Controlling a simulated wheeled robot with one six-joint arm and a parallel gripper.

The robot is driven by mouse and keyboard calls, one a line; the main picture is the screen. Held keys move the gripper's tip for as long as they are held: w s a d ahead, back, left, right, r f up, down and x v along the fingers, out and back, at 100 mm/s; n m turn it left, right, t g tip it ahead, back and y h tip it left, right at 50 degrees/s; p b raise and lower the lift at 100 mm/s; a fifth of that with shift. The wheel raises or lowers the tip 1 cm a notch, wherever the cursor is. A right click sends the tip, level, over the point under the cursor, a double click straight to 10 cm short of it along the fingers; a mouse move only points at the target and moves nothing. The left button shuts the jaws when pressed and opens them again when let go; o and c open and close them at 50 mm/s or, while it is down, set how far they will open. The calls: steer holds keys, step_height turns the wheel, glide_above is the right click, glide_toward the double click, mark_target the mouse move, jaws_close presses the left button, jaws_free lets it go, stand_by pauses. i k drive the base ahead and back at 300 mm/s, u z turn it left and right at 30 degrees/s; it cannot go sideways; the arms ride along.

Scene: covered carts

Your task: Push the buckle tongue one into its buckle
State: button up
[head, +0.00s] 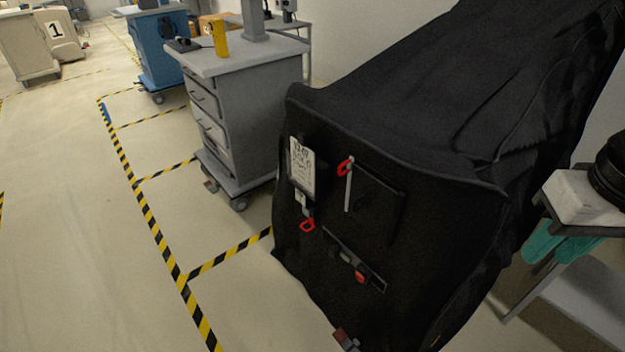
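A black cover (400,120) is draped over a cart, and its front panel carries several small fittings. A red loop (307,226) hangs under a small grey-white piece (301,200) at the panel's left. A second red loop (345,167) sits higher, with a grey strip (349,192) hanging below it. Lower down, a dark slanted strip (338,249) bears a small part with a red button (362,277), which looks like a buckle. I cannot tell which piece is buckle tongue one, and no tongue is clearly seen inside a buckle. My gripper is not in view.
A white label (302,167) hangs on the cover above the left loop. A small red-and-grey piece (344,338) shows at the bottom edge. A grey drawer cart (240,110) stands behind left, and another cart (590,290) stands right. The floor at left is clear, with yellow-black tape.

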mark_target(335, 250)
steer(key=k, duration=1.25)
steer(key=u, duration=0.75)
steer(key=i, duration=1.3)
steer(key=z, duration=0.5)
